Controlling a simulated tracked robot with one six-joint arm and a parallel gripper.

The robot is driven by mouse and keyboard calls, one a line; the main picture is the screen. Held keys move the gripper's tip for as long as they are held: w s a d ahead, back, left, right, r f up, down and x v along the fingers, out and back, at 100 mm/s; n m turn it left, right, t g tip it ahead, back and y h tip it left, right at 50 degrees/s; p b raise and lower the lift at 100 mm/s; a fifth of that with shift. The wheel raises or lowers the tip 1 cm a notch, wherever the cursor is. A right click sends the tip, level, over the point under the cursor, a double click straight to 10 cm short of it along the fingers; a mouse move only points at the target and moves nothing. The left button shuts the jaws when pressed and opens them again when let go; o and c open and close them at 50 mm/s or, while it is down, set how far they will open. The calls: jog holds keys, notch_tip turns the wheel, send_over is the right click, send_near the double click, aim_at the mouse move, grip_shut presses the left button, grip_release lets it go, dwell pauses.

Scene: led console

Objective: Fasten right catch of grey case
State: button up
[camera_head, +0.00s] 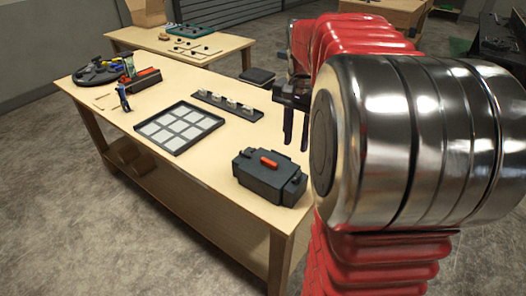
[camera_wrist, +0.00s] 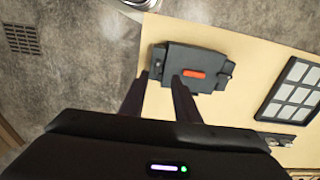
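The grey case (camera_head: 262,185) sits shut-looking near the right front corner of the wooden table, with a red-orange handle (camera_head: 268,159) on top. It also shows in the wrist view (camera_wrist: 207,60), near the table's edge. Small parts stick out at the case's ends, but they are too small to tell whether either catch is fastened. My gripper (camera_head: 296,139) is above the table behind the case, pointing down, apart from it. In the wrist view, its two dark fingers (camera_wrist: 160,84) are spread with nothing between them.
A tray of pale square panels (camera_head: 180,128) lies left of the case. A dark strip with several pale pieces (camera_head: 228,105) lies behind it. A blue figure (camera_head: 123,97) and a round dark holder (camera_head: 98,73) are at the far left. Bare tabletop surrounds the case.

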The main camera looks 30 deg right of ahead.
aim_at(294, 180)
jog(key=shift+d+f, duration=0.1)
jog(key=shift+d, duration=0.35)
jog(key=shift+f, duration=0.1)
notch_tip(294, 180, down, 14)
jog(key=shift+r, duration=0.2)
dwell(0.4)
grip_shut()
dwell(0.3)
jog(key=shift+a, duration=0.2)
jog(key=shift+d, duration=0.15)
